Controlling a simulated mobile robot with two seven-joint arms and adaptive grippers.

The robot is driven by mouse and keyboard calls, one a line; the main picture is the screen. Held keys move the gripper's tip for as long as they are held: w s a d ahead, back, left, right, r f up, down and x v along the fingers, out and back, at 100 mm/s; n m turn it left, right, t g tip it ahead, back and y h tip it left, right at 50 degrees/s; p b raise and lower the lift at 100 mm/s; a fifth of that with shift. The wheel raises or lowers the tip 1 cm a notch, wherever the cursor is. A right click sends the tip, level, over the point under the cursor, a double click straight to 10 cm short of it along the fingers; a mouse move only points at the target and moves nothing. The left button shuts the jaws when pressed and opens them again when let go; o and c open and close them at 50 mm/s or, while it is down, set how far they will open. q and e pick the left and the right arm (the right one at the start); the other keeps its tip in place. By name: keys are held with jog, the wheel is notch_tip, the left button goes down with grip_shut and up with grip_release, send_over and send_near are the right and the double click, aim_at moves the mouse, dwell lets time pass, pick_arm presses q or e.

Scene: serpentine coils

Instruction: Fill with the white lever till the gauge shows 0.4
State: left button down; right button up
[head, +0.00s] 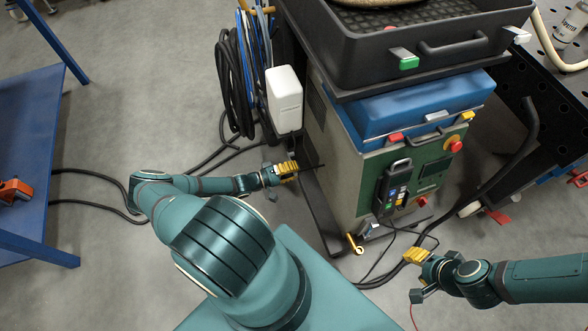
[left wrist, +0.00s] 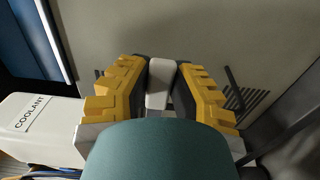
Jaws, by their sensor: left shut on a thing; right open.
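My left gripper (head: 290,168) is beside the left side of the grey-green machine (head: 335,160), below a white container. In the left wrist view its yellow fingers (left wrist: 158,85) are closed on the white lever (left wrist: 158,80), in front of the machine's plain grey side. In the head view the lever is hidden by the gripper. My right gripper (head: 415,256) is open and empty, low in front of the machine. I cannot make out a gauge or its reading in either view.
The white container (head: 284,100), marked COOLANT in the left wrist view (left wrist: 38,125), is on the machine's left. Black hoses (head: 232,85) hang beside it. A black tray (head: 400,45) tops the machine. A blue table (head: 35,125) stands left. Cables cross the floor.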

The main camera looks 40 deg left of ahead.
pick_arm(q)
jog(key=c, duration=0.8)
grip_release()
jog(key=v, duration=1.2)
